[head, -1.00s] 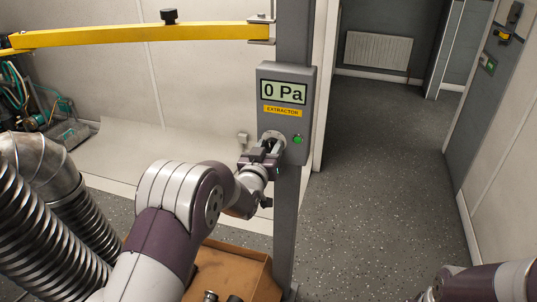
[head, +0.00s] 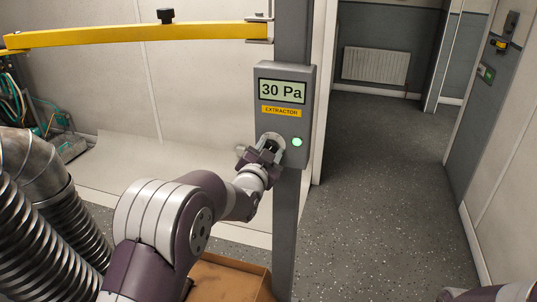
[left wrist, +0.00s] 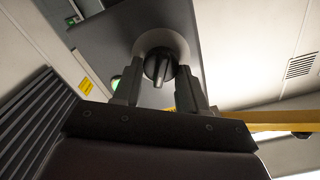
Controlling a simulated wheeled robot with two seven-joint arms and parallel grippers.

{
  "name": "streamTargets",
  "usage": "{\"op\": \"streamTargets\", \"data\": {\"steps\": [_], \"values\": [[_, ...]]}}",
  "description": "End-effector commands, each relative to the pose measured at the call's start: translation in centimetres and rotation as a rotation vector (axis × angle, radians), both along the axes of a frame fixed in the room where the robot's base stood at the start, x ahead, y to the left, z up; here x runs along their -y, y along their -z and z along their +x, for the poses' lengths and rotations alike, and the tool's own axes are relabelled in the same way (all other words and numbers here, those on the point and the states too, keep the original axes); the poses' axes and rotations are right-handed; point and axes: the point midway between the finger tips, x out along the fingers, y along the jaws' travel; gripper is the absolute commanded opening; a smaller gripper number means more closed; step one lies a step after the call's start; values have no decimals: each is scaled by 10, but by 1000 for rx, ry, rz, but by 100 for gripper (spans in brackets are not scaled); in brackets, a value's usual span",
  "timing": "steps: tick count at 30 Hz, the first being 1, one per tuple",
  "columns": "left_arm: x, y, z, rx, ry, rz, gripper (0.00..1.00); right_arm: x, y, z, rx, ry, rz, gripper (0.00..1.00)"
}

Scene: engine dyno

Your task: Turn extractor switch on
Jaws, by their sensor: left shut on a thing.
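The grey extractor box (head: 300,97) is fixed to a grey post in the head view. Its display (head: 282,91) reads "30 Pa", and a yellow EXTRACTOR label (head: 281,111) is below it. A green lamp (head: 297,142) on the box glows brightly. The black rotary switch (left wrist: 159,68) shows in the left wrist view on a round pale plate. My left gripper (head: 267,148) is at the switch, and its two fingers (left wrist: 160,92) are shut on the knob from both sides. In the head view the gripper mostly hides the knob. My right gripper is not in view.
A yellow bar (head: 140,36) reaches left from the post. Ribbed metal ducts (head: 40,230) stand at the lower left. A brown box (head: 230,278) is on the floor by the post. Open floor (head: 385,190) lies to the right.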

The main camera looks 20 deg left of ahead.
Motion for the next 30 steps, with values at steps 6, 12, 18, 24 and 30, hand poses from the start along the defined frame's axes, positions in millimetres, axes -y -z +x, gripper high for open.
{"op": "streamTargets", "data": {"steps": [6, 12, 18, 24, 30], "values": [[0, 1, 0, -2, 0, 19, 11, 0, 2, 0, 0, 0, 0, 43], [0, 1, 0, -2, 0, 21, 11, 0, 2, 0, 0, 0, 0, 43], [0, 1, 0, -2, 0, 20, 66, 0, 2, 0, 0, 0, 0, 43], [0, 0, 0, -1, 0, 19, 66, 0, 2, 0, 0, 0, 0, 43], [0, 0, -12, 1, 0, 19, 66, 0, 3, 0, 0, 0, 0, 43]]}}
